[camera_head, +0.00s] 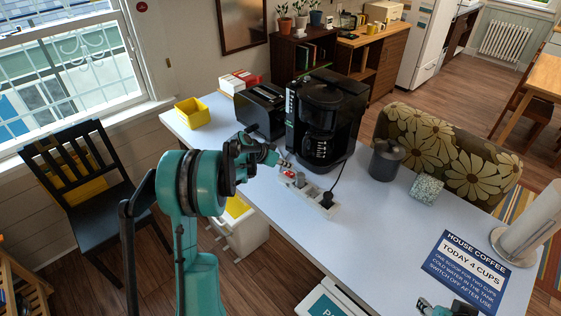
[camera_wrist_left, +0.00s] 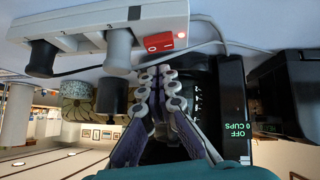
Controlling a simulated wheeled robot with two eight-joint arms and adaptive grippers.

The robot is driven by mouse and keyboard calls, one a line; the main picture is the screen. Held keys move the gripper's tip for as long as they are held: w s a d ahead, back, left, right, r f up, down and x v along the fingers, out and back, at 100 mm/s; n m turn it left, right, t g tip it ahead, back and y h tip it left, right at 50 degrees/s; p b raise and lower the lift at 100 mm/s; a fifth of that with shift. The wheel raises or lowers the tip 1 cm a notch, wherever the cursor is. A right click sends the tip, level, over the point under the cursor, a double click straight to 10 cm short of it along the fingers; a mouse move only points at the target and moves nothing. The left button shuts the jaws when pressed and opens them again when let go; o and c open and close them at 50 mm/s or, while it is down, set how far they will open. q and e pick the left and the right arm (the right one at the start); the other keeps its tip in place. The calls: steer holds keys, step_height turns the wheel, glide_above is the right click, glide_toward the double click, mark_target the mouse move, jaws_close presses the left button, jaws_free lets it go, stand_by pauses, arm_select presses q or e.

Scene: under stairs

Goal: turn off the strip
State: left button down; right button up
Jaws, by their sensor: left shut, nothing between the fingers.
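The white power strip (camera_head: 322,207) lies on the desk in front of the coffee maker, with plugs in it. Its red switch (camera_head: 288,173) is at the end nearest my left gripper (camera_head: 281,162). In the left wrist view, which is upside down, the strip (camera_wrist_left: 95,22) is at the top and the red switch (camera_wrist_left: 158,42) faces the camera. My left gripper (camera_wrist_left: 163,72) is shut and empty, its tips close to the switch; contact cannot be told. My right gripper (camera_head: 445,306) is partly cut off at the bottom edge.
The black coffee maker (camera_head: 325,110) stands behind the strip; its display (camera_wrist_left: 238,130) reads OFF, 0 CUPS. A dark canister (camera_head: 386,160), a speckled box (camera_head: 426,190), a blue sign (camera_head: 465,269) and a paper roll (camera_head: 530,225) are to the right. Bare desk lies in front.

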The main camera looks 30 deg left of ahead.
mark_target(290, 174)
arm_select(q)
steer(key=shift+s+d+f, duration=0.15)
steer(key=shift+d+f, duration=0.05)
steer(key=shift+f, duration=0.9)
